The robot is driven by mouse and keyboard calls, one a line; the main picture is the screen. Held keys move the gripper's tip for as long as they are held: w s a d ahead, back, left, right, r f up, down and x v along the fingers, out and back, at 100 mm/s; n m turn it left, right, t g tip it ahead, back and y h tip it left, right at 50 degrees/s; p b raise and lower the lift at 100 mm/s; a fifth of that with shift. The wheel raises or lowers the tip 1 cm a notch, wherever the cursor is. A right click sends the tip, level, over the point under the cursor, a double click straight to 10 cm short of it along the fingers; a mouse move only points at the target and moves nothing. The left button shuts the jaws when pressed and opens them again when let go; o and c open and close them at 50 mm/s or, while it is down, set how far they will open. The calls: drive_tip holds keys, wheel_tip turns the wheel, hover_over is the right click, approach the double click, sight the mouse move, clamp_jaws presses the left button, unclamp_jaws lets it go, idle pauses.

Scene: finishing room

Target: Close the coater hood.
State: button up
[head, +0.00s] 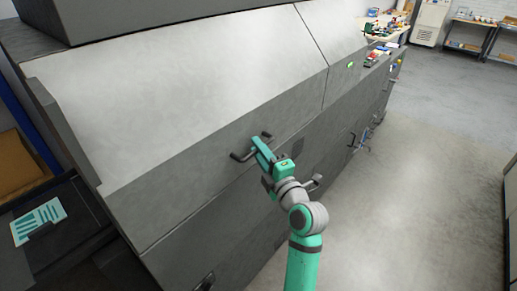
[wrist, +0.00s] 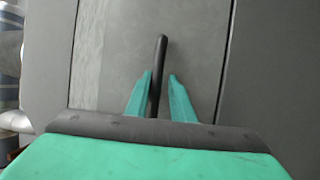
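The coater hood (head: 190,85) is a large light-grey sloping cover with a dark grey front band in the head view. Its lower edge runs along the machine body, and I see no clear gap there from this angle. A black bar handle (head: 241,156) sits on the front band. My gripper (head: 259,144) is at this handle. In the wrist view the handle (wrist: 161,52) passes between the two green fingers of my gripper (wrist: 160,75). The left finger is close to or touching the bar, and a gap shows on the right side. The fingers are open around it.
A neighbouring cover (head: 335,30) with a small green display continues the machine to the right. Another black handle (head: 351,139) is lower on the front. A dark tray with a teal-striped card (head: 38,221) lies at the left. Concrete floor (head: 420,170) is free at the right.

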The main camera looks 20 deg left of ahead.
drive_tip(key=r+v, duration=0.1)
drive_tip(key=v, duration=0.9)
drive_tip(key=shift+s+d+f, duration=0.25)
drive_tip(key=shift+f, duration=0.25)
